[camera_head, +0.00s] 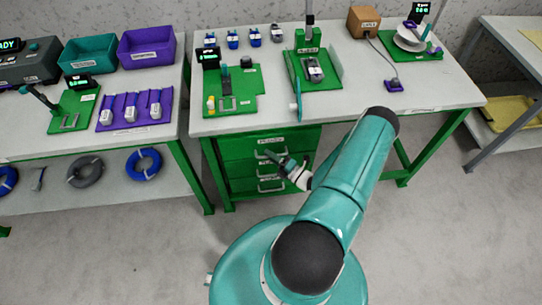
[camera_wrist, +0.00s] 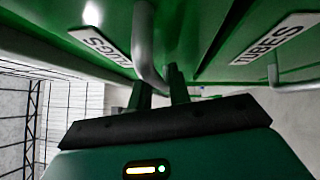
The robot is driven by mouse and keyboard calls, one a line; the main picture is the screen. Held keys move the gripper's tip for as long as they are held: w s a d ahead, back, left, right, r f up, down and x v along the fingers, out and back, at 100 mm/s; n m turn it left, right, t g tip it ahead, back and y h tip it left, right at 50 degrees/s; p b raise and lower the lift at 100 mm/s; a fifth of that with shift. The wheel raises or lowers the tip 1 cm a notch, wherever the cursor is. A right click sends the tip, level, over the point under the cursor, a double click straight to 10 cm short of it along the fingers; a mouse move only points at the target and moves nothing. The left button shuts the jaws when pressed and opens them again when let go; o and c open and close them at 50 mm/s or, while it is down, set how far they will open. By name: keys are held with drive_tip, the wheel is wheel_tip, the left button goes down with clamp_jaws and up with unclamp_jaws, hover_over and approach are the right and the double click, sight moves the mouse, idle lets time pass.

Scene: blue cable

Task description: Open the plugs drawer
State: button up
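The green drawer unit (camera_head: 234,170) stands under the middle workbench, its drawers flush as far as I can see. The plugs drawer (camera_head: 243,141) is the top one, with a grey handle (camera_head: 266,154). In the wrist view its label (camera_wrist: 100,44) ends in "UGS", and its handle (camera_wrist: 144,45) reaches down to my fingers. My gripper (camera_head: 279,160) is at the drawer fronts, close to this top handle. In the wrist view my fingers (camera_wrist: 160,92) stand a little apart, with the handle's end at the gap. Whether they clamp it is not clear.
The tubes drawer (camera_wrist: 215,72) is beside the plugs drawer in the wrist view, with its own handle (camera_wrist: 275,75) close by. The workbench (camera_head: 430,90) is above, with green legs (camera_head: 218,175) beside the unit. The floor (camera_head: 130,250) in front is clear.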

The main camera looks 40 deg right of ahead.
clamp_jaws()
drive_tip(key=shift+s, duration=0.15)
